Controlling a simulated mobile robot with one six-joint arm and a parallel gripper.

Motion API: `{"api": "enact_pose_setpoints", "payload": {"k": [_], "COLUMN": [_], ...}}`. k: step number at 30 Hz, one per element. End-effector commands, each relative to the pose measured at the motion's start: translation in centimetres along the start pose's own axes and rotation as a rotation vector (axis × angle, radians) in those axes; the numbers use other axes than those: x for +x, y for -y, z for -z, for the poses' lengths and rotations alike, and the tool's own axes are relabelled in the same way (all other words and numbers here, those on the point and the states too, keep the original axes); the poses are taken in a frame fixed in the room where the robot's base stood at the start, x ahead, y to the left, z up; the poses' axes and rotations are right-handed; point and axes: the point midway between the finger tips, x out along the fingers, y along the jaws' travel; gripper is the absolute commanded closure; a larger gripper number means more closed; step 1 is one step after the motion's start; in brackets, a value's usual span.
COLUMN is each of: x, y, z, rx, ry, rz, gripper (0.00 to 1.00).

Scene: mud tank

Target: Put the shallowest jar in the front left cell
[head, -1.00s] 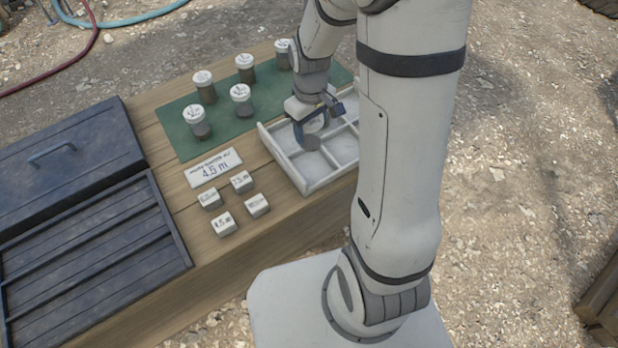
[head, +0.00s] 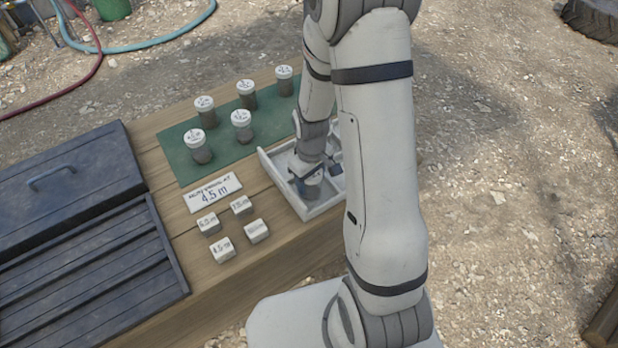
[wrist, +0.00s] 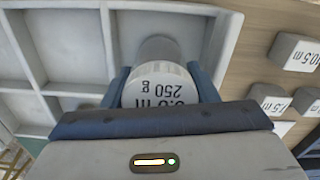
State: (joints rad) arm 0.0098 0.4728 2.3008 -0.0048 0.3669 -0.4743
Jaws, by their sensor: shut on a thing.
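The tray's dividers (wrist: 55,88) show at left in the wrist view. Several other white-lidded jars (head: 241,126) stand on the green mat (head: 222,147).
A dark ribbed tray (head: 95,270) and a dark lid with a handle (head: 60,185) fill the table's left side.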

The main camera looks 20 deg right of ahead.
Motion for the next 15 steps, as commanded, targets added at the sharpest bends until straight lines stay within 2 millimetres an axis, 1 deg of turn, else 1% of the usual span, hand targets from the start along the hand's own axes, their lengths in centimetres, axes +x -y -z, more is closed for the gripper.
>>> {"api": "enact_pose_setpoints", "payload": {"k": [6,7,15], "x": [0.38,0.38,0.24], "y": [0.01,0.02,0.04], "z": [0.03,0.02,0.02], "rx": [0.000,-0.001,-0.001], "ry": [0.000,0.000,0.000], "rz": [0.000,0.000,0.000], "gripper": [0.77,0.46,0.25]}}
